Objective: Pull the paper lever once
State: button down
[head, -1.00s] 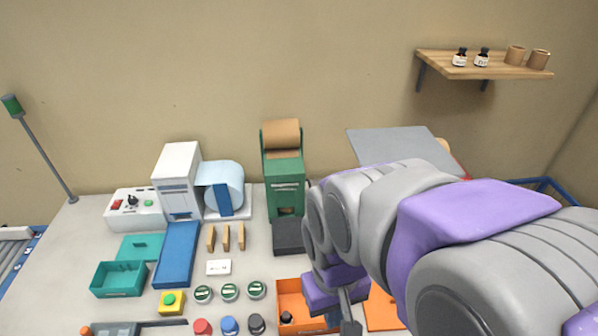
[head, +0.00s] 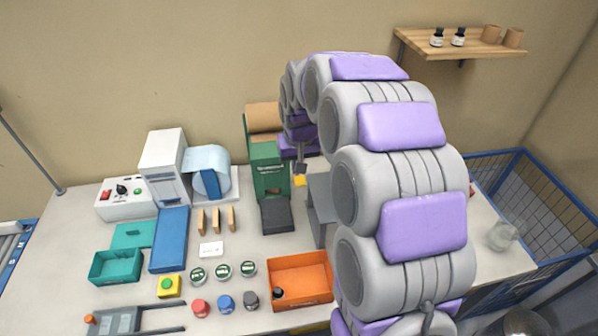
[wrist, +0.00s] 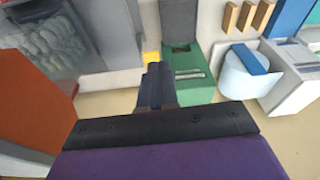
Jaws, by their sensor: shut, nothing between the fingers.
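The green paper dispenser (head: 264,165) stands at the back of the table with a brown paper roll (head: 263,117) on top. It also shows in the wrist view (wrist: 194,88). A small yellow piece (head: 299,181), probably the paper lever, is at its right side; in the wrist view the yellow piece (wrist: 152,58) is partly hidden behind my fingers. My gripper (head: 300,169) is shut and empty, beside the dispenser's right side and close to the yellow piece. In the wrist view my gripper (wrist: 157,72) overlaps the dispenser's edge. I cannot tell whether it touches the yellow piece.
A dark grey tray (head: 277,217) sits in front of the dispenser. A blue-white roll unit (head: 206,160) stands to the left. A grey bin (wrist: 95,35) of pale filler is close by in the wrist view. An orange tray (head: 318,289) is at the front.

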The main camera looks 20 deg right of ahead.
jog(key=p, duration=0.1)
send_over(299, 180)
jog(key=s, duration=0.3)
jog(key=x, duration=0.2)
jog(key=shift+s+a+r+m+t, duration=0.1)
jog(key=shift+s+a+m+t, duration=0.25)
jog(key=shift+s+t, duration=0.1)
jog(key=x, duration=0.8)
jog(key=s+x, duration=0.1)
jog(key=x, duration=0.3)
jog(key=shift+w+d+f, duration=0.15)
jog(key=shift+f, duration=0.9)
